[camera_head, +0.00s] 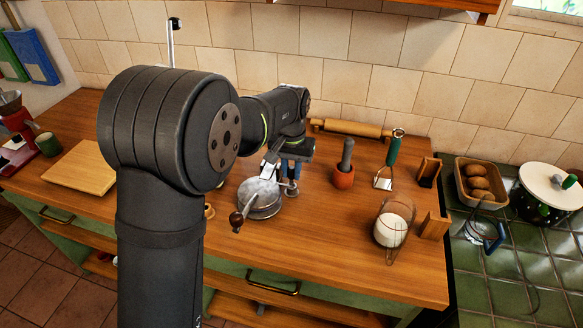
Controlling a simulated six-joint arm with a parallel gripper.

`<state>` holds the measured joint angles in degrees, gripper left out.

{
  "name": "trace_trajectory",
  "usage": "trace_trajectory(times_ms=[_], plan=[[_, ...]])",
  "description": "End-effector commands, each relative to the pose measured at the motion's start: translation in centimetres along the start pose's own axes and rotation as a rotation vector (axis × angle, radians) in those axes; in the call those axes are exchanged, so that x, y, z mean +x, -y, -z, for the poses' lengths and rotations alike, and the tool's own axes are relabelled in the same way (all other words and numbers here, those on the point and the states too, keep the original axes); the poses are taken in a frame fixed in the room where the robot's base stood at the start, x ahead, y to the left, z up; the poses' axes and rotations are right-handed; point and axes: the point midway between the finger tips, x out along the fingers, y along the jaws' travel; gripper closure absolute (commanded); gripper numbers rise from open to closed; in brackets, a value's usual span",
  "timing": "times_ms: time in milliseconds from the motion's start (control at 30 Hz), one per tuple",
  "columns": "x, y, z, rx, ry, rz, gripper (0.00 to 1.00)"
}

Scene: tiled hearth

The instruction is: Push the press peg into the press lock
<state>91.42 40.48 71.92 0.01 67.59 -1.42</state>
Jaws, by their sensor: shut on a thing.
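A round grey metal press (262,207) lies on the wooden counter in the head view, with a pale lever across its top and a dark wooden knob (236,221) at the near left. My gripper (289,180) points down just behind and right of the press. It is shut on a small grey piece, seemingly the press peg (291,190), close above or at the counter. The press lock cannot be made out. My arm covers part of this area, and whether the peg touches the press cannot be told.
A glass jar (391,229) stands near wooden holders. A cutting board (80,168) lies left. The counter front of the mortar is clear.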

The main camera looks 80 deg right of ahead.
Motion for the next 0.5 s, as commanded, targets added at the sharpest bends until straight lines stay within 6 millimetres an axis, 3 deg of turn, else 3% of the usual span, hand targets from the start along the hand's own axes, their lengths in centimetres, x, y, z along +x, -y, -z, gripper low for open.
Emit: trace_trajectory(times_ms=[500], plan=[[1.4, 0.0, 0.0, 0.0, 0.001, 0.0, 1.0]])
